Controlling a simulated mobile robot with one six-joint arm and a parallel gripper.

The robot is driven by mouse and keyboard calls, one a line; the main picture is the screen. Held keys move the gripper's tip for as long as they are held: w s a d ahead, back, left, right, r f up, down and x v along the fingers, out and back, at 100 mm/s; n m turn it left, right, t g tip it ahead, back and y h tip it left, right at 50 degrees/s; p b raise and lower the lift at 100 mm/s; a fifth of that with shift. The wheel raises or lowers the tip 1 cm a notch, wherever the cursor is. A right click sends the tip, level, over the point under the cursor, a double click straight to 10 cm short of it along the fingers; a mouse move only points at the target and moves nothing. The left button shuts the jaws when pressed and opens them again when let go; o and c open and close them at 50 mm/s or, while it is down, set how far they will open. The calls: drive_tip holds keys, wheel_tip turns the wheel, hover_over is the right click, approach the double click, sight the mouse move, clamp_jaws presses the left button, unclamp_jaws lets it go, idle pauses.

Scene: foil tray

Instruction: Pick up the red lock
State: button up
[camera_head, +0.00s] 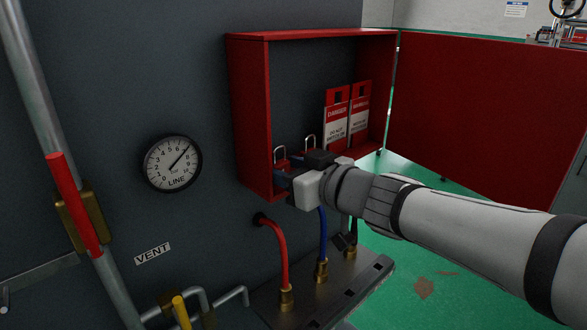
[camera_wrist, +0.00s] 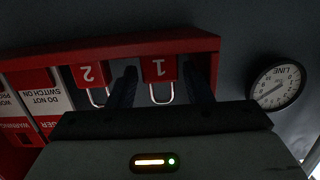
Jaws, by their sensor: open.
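Two red locks with metal shackles sit at the floor of the red box. The lock marked 1 (camera_wrist: 159,68) is nearer the gauge, and the lock marked 2 (camera_wrist: 91,75) is beside it. The wrist view is upside down. My gripper (camera_wrist: 160,75) is open, its dark fingers on either side of lock 1, apart from it as far as I can see. In the head view my gripper (camera_head: 288,172) is at the box's front edge and covers most of the lock bodies; the shackle of lock 1 (camera_head: 279,149) shows above it.
The red box (camera_head: 254,120) has walls, a top and an open red door (camera_head: 475,110) at right. Danger tags (camera_head: 336,120) stand inside, right of the locks. A gauge (camera_head: 172,163) is on the wall at left. Red (camera_head: 279,255) and blue (camera_head: 322,240) hoses run below.

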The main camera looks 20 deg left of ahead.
drive_tip(key=shift+x, duration=1.15)
drive_tip(key=c, duration=0.8)
drive_tip(key=shift+o, duration=0.2)
drive_tip(key=shift+r, duration=0.15)
